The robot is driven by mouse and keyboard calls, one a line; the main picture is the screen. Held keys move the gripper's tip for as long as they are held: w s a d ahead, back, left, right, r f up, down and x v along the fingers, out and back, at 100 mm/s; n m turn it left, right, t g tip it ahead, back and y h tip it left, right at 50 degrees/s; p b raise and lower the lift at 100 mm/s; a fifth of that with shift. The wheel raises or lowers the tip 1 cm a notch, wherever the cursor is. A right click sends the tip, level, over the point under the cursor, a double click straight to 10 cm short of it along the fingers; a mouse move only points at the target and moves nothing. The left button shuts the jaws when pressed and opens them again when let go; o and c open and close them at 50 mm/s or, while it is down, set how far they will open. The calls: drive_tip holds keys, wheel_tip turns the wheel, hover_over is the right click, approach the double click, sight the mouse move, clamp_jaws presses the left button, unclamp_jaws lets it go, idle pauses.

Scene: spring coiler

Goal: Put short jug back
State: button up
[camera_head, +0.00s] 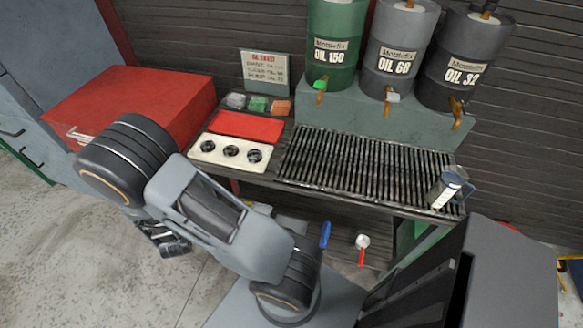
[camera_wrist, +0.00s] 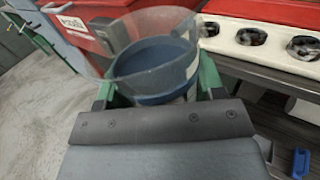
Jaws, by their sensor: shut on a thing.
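A clear jug with a blue lower part (camera_wrist: 155,68) fills the middle of the wrist view. My gripper (camera_wrist: 158,88) is shut on it, with green fingers on both sides of its body. The jug's open mouth faces up in that view; its handle is not clear. In the head view my gripper (camera_head: 172,246) hangs low at the left, over the floor in front of the bench, mostly behind my arm, and the held jug is hidden there. Another clear jug with a blue handle (camera_head: 449,190) stands on the right end of the slatted grate (camera_head: 360,168).
Oil drums (camera_head: 335,42) stand behind the grate, with taps over it. A white panel with round holes (camera_head: 231,151) and a red cabinet (camera_head: 150,110) are at the left. A blue-handled tool (camera_head: 325,234) and a red-handled tool (camera_head: 362,246) are below. Most of the grate is clear.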

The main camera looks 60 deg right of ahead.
drive_tip(key=s+d+r+m+g+h+b, duration=0.3)
drive_tip(key=s+d+r+m+g, duration=0.15)
drive_tip(key=d+g, duration=0.2)
drive_tip(key=s+d+r+m+g+h+b, duration=0.2)
drive_tip(key=s+d+r+m+g+h, duration=0.25)
drive_tip(key=s+d, duration=0.2)
drive_tip(key=s+d+r+m+g+y+b, duration=0.1)
drive_tip(key=s+d+m+g+y+b, duration=0.1)
drive_tip(key=s+m+g, duration=0.4)
drive_tip(key=s+d+r+m+g+y+b, duration=0.1)
drive_tip(key=s+d+m+g+y+b, duration=0.15)
drive_tip(key=s+g, duration=0.65)
drive_tip(key=shift+t+h, duration=0.3)
drive_tip(key=shift+t, duration=0.3)
drive_tip(key=d+f+b, duration=0.1)
drive_tip(key=d+f, duration=0.2)
drive_tip(key=d, duration=0.1)
drive_tip(key=w+d+f+b, duration=0.1)
drive_tip(key=d+f, duration=0.2)
drive_tip(key=d, duration=0.1)
drive_tip(key=w+d+f+b, duration=0.1)
drive_tip(key=d+f, duration=0.2)
drive_tip(key=d, duration=0.1)
drive_tip(key=shift+d+f, duration=0.2)
drive_tip(key=shift+w+d+f+b, duration=0.15)
drive_tip(key=shift+f+b, duration=0.4)
drive_tip(key=shift+f, duration=1.2)
